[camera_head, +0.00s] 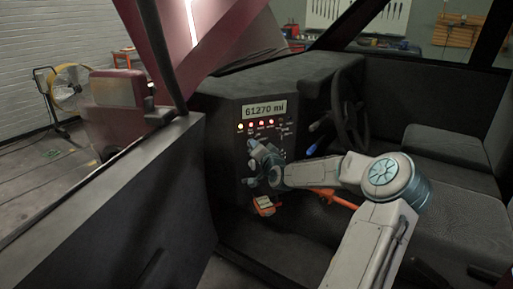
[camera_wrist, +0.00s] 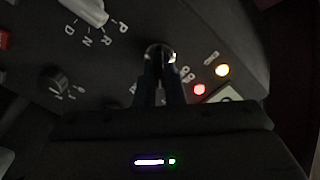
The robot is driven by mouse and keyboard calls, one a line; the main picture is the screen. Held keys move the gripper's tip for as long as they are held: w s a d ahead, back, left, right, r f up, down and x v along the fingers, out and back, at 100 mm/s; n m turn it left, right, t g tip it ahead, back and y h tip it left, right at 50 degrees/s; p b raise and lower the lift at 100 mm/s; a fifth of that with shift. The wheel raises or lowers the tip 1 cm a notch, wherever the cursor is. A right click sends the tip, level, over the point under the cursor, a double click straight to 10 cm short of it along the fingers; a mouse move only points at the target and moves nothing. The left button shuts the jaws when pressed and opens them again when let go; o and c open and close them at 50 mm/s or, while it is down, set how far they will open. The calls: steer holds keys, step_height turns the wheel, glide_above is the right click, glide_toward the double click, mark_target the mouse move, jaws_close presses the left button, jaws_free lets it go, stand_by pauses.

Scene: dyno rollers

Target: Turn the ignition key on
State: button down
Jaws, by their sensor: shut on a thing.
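The dash panel (camera_head: 244,184) stands upright inside the car, with a lit display (camera_head: 265,109) reading 61270 mi and a row of lit warning lights (camera_head: 262,125) under it. My gripper (camera_head: 254,150) is against the panel's left part, below the lights. In the wrist view its fingers (camera_wrist: 160,78) are close together at a shiny round ignition switch (camera_wrist: 159,50). They are shut on the ignition key, which is mostly hidden between them, so its angle is hard to read. A yellow light (camera_wrist: 222,70) and a red light (camera_wrist: 199,89) glow beside the switch.
A gear selector (camera_wrist: 88,10) marked P, R, N, D and a dark knob (camera_wrist: 54,80) lie left of my fingers in the wrist view. The steering wheel (camera_head: 350,108) and seats (camera_head: 450,180) are to the right. The open door (camera_head: 120,210) borders the left.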

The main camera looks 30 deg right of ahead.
steer(key=c, duration=1.5)
jaws_free()
steer(key=p+v, duration=0.1)
steer(key=v, duration=1.3)
steer(key=shift+w, duration=0.1)
